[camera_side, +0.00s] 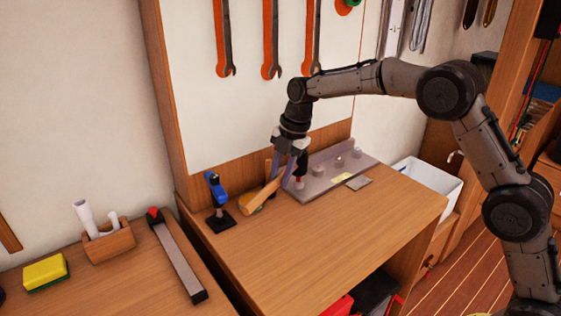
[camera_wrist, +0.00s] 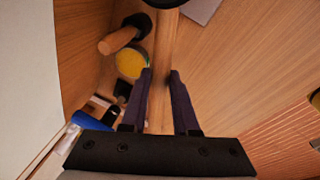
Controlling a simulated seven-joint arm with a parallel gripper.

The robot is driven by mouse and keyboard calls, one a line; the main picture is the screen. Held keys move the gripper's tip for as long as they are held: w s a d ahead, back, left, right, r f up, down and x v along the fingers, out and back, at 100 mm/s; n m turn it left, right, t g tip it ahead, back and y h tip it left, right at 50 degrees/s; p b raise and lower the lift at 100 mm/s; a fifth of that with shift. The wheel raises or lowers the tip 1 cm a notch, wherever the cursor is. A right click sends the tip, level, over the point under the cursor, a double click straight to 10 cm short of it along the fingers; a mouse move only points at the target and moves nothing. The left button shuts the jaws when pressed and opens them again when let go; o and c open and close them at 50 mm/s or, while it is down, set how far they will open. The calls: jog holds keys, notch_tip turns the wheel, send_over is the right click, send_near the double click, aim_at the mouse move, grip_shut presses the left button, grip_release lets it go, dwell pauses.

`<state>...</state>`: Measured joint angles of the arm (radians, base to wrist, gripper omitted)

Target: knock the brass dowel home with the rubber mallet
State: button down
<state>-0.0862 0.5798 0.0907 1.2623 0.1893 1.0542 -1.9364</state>
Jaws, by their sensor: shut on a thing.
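My gripper (camera_side: 287,182) is shut on the wooden handle of the mallet (camera_side: 261,198), above the back of the bench. In the wrist view the handle (camera_wrist: 163,60) runs between the two fingers (camera_wrist: 160,75), and the edge of a black head shows at the top. In the side view the head is partly hidden by the fingers. A grey fixture (camera_side: 323,182) with several short round pegs lies along the back panel, right of my gripper. I cannot make out which of these is the brass dowel.
A blue-topped clamp (camera_side: 215,188) stands left of my gripper. A yellow roll (camera_wrist: 130,63) and another wooden-handled tool (camera_wrist: 118,40) lie near the mallet. The bench front (camera_side: 300,240) is clear.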

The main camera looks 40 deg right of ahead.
jog(key=shift+f, duration=0.35)
jog(key=shift+r, duration=0.1)
jog(key=shift+w+a+v, duration=0.1)
jog(key=shift+a+v, duration=0.1)
jog(key=shift+v, duration=0.95)
jog(key=shift+w+a+v, duration=0.1)
jog(key=shift+a+v, duration=0.1)
jog(key=shift+v, duration=0.9)
jog(key=shift+r, duration=0.1)
jog(key=x, duration=0.3)
jog(key=d+x, duration=0.1)
jog(key=x, duration=0.1)
jog(key=shift+s+f, duration=0.4)
jog(key=shift+w+a+r, duration=0.1)
jog(key=shift+r, duration=2.3)
